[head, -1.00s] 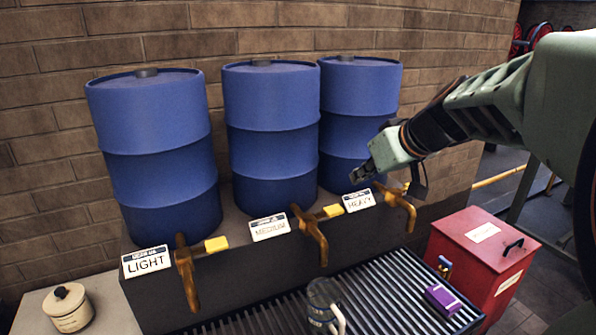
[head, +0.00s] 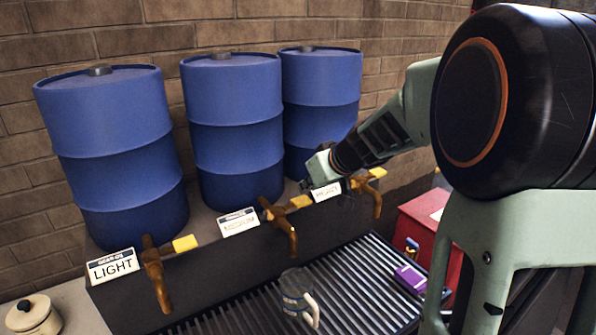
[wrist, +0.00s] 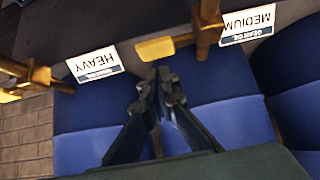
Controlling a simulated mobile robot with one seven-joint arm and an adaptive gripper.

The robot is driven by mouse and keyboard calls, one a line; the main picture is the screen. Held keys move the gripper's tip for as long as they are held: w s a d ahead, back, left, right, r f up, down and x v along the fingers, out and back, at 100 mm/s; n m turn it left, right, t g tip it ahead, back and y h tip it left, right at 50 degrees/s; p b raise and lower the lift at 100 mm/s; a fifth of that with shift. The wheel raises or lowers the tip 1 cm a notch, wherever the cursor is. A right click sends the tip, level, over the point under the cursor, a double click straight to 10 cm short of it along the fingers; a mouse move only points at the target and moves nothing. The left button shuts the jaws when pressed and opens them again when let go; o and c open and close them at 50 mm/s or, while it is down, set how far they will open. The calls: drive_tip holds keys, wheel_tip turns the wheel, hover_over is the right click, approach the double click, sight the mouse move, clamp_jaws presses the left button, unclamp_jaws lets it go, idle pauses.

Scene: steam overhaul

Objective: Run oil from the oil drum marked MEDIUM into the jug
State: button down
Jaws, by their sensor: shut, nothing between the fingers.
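The middle blue drum (head: 235,130) stands behind the label MEDIUM (head: 238,222), which reads upside down in the wrist view (wrist: 247,25). Its brass tap (head: 285,232) has a yellow lever (head: 300,202) turned sideways, pointing right toward the HEAVY label. My gripper (head: 308,186) is shut and empty just behind the lever. In the wrist view the fingertips (wrist: 166,80) are close to the lever's end (wrist: 155,48); I cannot tell if they touch. The grey jug (head: 294,292) stands upright on the slatted grate, roughly below the MEDIUM spout, handle to the right. Its inside is hard to see.
The LIGHT drum (head: 110,150) and HEAVY drum (head: 322,95) flank the middle one, each with its own tap. The HEAVY tap (head: 370,190) is close on my gripper's right. A purple box (head: 410,278) lies on the grate (head: 345,280). A red bin (head: 420,225) stands right.

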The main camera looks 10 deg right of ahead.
sight(308, 202)
drive_tip(key=shift+f, duration=1.1)
drive_tip(key=shift+d+f, duration=0.1)
drive_tip(key=shift+f+b, duration=0.2)
drive_tip(key=shift+b, duration=0.5)
drive_tip(key=f+y+b, duration=0.1)
drive_tip(key=b, duration=0.2)
drive_tip(key=d+f+m+g+y+b, duration=0.1)
drive_tip(key=b, duration=0.3)
drive_tip(key=shift+w+f+m+y, duration=0.15)
drive_tip(key=shift+f+m+y, duration=0.15)
drive_tip(key=shift+y, duration=0.1)
drive_tip(key=shift+r, duration=0.35)
drive_tip(key=shift+a, duration=0.15)
